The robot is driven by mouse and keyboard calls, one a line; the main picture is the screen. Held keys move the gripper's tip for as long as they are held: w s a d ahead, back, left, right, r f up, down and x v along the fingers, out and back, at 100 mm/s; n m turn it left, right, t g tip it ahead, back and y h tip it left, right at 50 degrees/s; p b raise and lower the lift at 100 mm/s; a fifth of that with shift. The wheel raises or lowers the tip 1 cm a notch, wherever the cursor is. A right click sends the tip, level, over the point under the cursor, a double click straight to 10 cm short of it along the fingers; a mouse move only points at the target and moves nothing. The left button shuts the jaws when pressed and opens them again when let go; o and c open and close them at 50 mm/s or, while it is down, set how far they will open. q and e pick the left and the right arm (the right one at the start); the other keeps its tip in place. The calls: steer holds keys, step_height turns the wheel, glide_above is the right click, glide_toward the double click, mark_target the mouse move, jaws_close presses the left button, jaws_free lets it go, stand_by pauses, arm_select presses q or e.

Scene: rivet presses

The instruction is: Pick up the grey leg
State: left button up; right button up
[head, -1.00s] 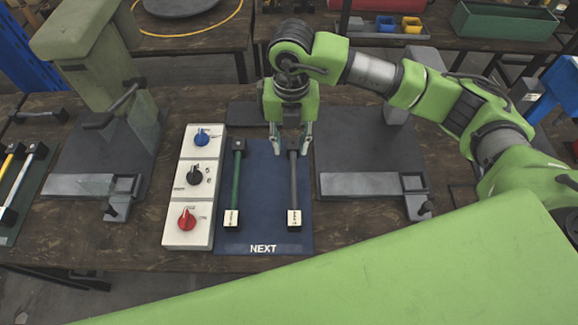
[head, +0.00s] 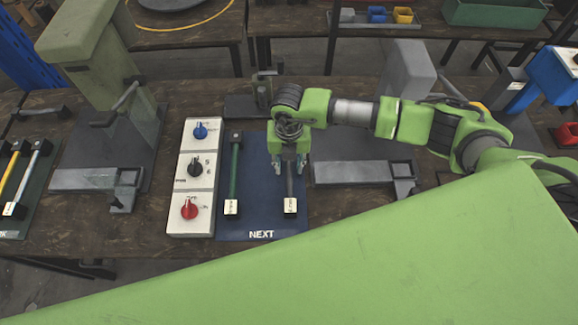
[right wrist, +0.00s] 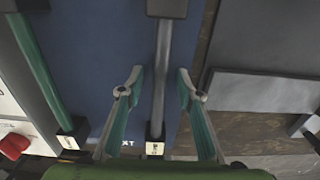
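The grey leg (head: 290,188) lies lengthwise on the right side of the blue NEXT mat (head: 262,200), with a black, white-labelled block at its near end. My right gripper (head: 289,174) is over the leg's middle and hides part of it and its far end. In the right wrist view, my right gripper (right wrist: 160,77) is open, with one finger on each side of the grey leg (right wrist: 161,85) and a gap on both sides. I cannot tell how far the fingertips are above the mat. My left gripper is not in view.
A green leg (head: 235,170) lies parallel on the mat's left side. A white panel with blue, black and red knobs (head: 190,212) stands left of the mat. Presses stand on both sides, the left one (head: 93,80) green. Yellow and white legs (head: 27,178) lie far left.

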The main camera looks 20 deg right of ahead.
jaws_close()
steer(key=shift+r, duration=0.1)
